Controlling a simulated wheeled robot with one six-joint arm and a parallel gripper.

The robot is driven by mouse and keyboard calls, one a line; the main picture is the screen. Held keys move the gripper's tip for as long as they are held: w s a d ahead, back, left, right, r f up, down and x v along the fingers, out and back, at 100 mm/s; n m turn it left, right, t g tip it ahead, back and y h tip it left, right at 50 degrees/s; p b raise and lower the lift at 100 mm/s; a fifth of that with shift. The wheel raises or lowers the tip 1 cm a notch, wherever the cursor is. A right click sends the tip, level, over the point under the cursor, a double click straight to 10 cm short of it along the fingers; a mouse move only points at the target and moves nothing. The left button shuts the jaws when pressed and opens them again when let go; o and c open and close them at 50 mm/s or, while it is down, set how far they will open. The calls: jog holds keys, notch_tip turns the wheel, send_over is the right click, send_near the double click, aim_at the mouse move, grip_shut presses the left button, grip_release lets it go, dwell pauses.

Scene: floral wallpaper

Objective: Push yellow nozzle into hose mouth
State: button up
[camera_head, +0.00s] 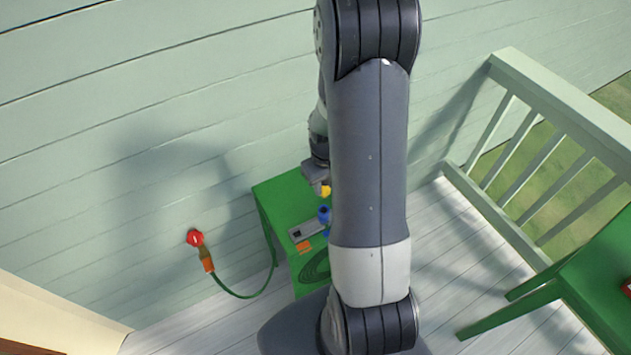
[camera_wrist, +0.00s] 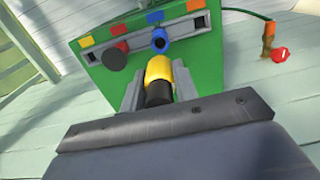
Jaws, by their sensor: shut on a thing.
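The yellow nozzle (camera_wrist: 159,69) with a black rear part is between the fingers of my gripper (camera_wrist: 158,78), which is shut on it. My arm hides part of this area. Which fitting is the hose mouth is not certain.
The grey panel (camera_wrist: 146,32) also bears a black round knob-like fitting (camera_wrist: 115,57) and coloured tabs. The green table (camera_head: 268,194) stands by the wall. A green hose (camera_head: 246,296) runs to an orange connector (camera_head: 207,260) under a red tap (camera_head: 194,238). A railing is at right.

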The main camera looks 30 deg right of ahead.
aim_at(324, 197)
dwell(0.4)
notch_tip(324, 197, down, 6)
jog(key=b, duration=0.5)
jog(key=shift+f+b, duration=1.2)
jog(key=shift+b, duration=0.55)
dwell(1.6)
jog(key=o, duration=1.1)
notch_tip(324, 197, up, 11)
jog(key=shift+f, duration=0.1)
